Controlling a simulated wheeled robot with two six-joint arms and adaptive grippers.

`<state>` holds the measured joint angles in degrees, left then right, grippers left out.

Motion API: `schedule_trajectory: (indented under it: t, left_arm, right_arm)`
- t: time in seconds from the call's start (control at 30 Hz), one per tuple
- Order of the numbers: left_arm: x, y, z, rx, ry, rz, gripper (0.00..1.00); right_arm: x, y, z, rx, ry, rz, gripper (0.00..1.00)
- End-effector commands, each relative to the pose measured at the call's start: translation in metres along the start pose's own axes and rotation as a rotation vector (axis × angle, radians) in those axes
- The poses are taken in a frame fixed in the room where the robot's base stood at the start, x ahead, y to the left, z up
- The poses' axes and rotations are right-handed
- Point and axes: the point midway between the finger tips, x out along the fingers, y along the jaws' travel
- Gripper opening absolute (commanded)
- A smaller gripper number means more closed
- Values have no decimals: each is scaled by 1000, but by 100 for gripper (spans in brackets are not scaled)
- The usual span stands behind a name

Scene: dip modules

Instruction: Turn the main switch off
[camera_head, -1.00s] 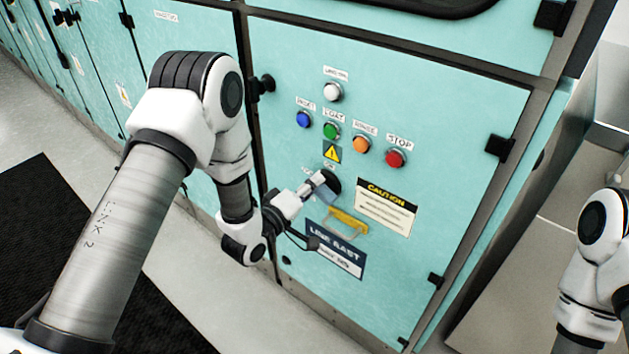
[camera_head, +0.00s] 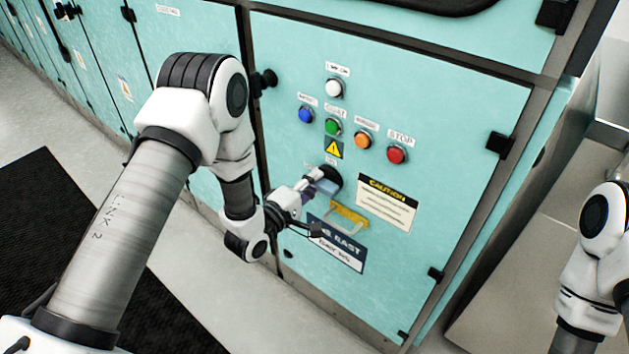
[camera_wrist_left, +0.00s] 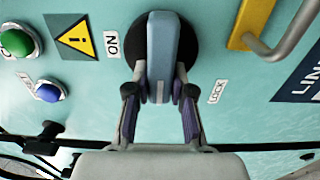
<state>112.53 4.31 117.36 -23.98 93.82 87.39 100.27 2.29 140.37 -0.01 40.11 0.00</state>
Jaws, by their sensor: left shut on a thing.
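The main switch (camera_head: 333,183) is a round black base on the teal cabinet door, below the yellow warning triangle, with a blue-grey handle. In the left wrist view the switch handle (camera_wrist_left: 163,58) lies across the black disc, between an "ON" label (camera_wrist_left: 113,44) and a "LOCK" label (camera_wrist_left: 217,91). My left gripper (camera_head: 318,182) is at the switch, and in the left wrist view its fingers (camera_wrist_left: 159,92) are shut on the handle from both sides. The fingers hide part of the switch in the head view. My right gripper is out of view; only part of that arm shows at the right edge.
Above the switch are white, blue, green (camera_head: 333,127), orange and red (camera_head: 396,154) buttons. A caution label (camera_head: 387,203) and a dark name plate (camera_head: 336,243) are close by. Black latches and hinges stand out at the door's edges.

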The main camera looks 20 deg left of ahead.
Motion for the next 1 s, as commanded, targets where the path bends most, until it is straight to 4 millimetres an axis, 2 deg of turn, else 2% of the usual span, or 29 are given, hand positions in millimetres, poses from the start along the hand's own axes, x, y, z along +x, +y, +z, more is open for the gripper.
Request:
schedule_trajectory:
  t: [0.17, 0.2, 0.23, 0.27, 0.53, 0.67, 0.77, 1.0]
  left_arm:
    - [0, 0, 0, -1, -1, -1, 0]
    - [0, -1, 0, -1, -1, -2, 33]
    - [0, 0, 0, -1, -1, -1, 43]
    - [0, 0, 0, -1, 0, -1, 48]
    - [0, 0, 0, 0, 0, -1, 48]
    - [-10, -1, 0, -1, 0, -3, 48]
    - [-30, -1, -1, -3, 2, -4, 48]
    - [-92, -1, -1, -6, 5, -4, 48]
  right_arm:
    - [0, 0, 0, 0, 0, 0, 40]
    - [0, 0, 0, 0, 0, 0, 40]
    - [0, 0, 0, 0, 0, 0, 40]
    - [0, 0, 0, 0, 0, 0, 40]
    - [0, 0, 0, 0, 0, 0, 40]
    - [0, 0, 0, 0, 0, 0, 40]
    - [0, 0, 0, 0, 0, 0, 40]
    - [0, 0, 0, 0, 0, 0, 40]
